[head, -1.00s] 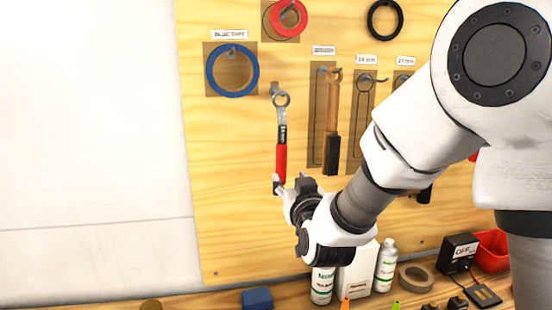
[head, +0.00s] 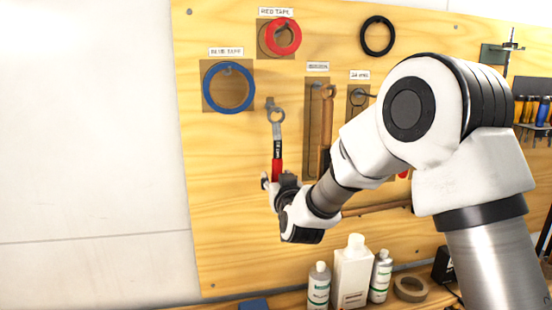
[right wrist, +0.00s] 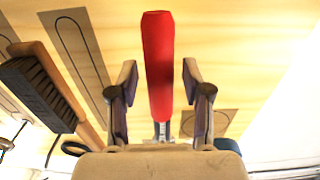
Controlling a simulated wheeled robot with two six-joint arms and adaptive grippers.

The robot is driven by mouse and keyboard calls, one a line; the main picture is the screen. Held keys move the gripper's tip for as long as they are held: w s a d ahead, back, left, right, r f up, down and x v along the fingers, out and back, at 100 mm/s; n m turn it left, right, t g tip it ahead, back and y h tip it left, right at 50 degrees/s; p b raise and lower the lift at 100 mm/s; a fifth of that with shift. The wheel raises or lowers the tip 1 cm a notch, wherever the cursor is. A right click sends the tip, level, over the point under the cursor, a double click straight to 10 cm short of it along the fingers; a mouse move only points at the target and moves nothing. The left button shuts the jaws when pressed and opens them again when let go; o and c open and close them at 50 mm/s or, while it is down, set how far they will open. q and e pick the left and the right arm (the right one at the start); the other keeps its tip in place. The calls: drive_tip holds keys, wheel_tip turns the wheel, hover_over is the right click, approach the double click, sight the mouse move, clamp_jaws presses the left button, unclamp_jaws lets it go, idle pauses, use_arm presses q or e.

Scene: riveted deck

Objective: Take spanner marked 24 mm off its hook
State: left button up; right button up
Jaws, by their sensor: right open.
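A spanner (head: 277,148) with a grey metal ring end, a dark marked band and a red handle hangs upright from a peg on the plywood board. Its marking is too small to read surely. My right gripper (head: 271,181) is at the lower part of the red handle and hides its bottom end in the head view. In the right wrist view the red handle (right wrist: 158,60) runs between the two open fingers, with a gap on each side. My left gripper is not in view.
A brown-handled brush (head: 327,120) hangs just right of the spanner. An outlined place labelled 24 mm (head: 360,75) is beyond it. Blue tape (head: 207,88) hangs at upper left. Bottles (head: 318,288) stand on the shelf below. The board left of the spanner is clear.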

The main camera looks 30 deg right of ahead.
clamp_jaws()
drive_tip(key=shift+r, duration=0.1)
drive_tip(key=shift+r, duration=0.1)
drive_tip(key=shift+r+p, duration=0.35)
drive_tip(key=shift+r, duration=0.15)
drive_tip(key=b+v, duration=0.2)
drive_tip(key=v, duration=1.3)
drive_tip(key=shift+s, duration=0.35)
idle(0.6)
drive_tip(key=shift+w+a, duration=0.1)
